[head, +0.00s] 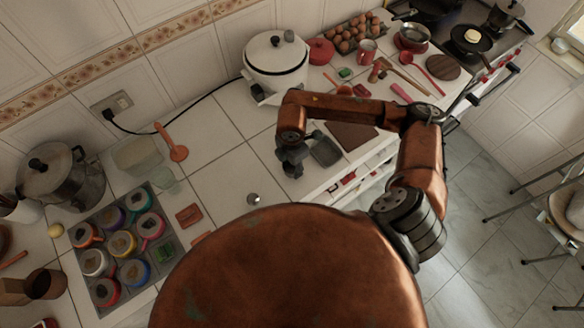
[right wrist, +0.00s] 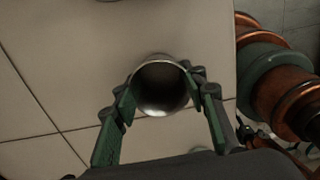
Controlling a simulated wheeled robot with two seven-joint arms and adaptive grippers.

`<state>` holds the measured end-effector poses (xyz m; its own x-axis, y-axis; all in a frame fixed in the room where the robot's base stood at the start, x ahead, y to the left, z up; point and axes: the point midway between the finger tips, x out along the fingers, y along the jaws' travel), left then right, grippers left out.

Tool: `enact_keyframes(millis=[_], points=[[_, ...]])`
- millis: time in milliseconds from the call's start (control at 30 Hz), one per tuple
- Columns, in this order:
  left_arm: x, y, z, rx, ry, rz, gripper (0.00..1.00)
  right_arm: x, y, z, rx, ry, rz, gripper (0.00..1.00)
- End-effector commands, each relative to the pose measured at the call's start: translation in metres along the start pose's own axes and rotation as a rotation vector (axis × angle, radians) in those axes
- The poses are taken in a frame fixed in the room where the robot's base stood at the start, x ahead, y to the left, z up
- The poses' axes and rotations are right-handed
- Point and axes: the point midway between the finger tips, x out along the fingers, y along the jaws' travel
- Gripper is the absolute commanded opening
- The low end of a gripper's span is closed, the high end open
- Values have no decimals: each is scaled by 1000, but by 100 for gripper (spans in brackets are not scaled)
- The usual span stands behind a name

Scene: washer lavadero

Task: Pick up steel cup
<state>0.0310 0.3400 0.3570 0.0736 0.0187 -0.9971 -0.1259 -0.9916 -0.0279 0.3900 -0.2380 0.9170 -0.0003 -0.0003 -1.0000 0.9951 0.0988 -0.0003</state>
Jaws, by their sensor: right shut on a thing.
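The steel cup (right wrist: 160,92) shows in the right wrist view as a round metal rim with a dark hollow inside, seen from above. My right gripper (right wrist: 163,76) has one green-black finger on each side of it and is shut on it. In the head view my right gripper (head: 291,166) hangs over the counter near its front edge, pointing down. The cup is not clearly visible there, and I cannot tell whether it touches the counter. My left gripper is not in view.
A small metal item (head: 253,199) stands on the tiles nearer me. A white pot (head: 275,66) stands behind. A tray of mugs (head: 164,225) is at left. The middle tiles are mostly clear.

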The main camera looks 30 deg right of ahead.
Motion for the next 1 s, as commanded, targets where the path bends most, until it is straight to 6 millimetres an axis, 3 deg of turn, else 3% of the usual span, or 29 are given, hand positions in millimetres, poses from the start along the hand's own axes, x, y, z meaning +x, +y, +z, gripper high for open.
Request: enact_keyframes(millis=[133,567,733,1000], points=[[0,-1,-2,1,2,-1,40,0,0,0,0,0,0,15],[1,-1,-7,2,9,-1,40,-10,1,0,0,1,2,15],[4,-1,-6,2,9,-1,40,-34,1,0,-2,0,4,15],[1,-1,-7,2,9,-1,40,-92,-42,-27,-7,2,7,15]])
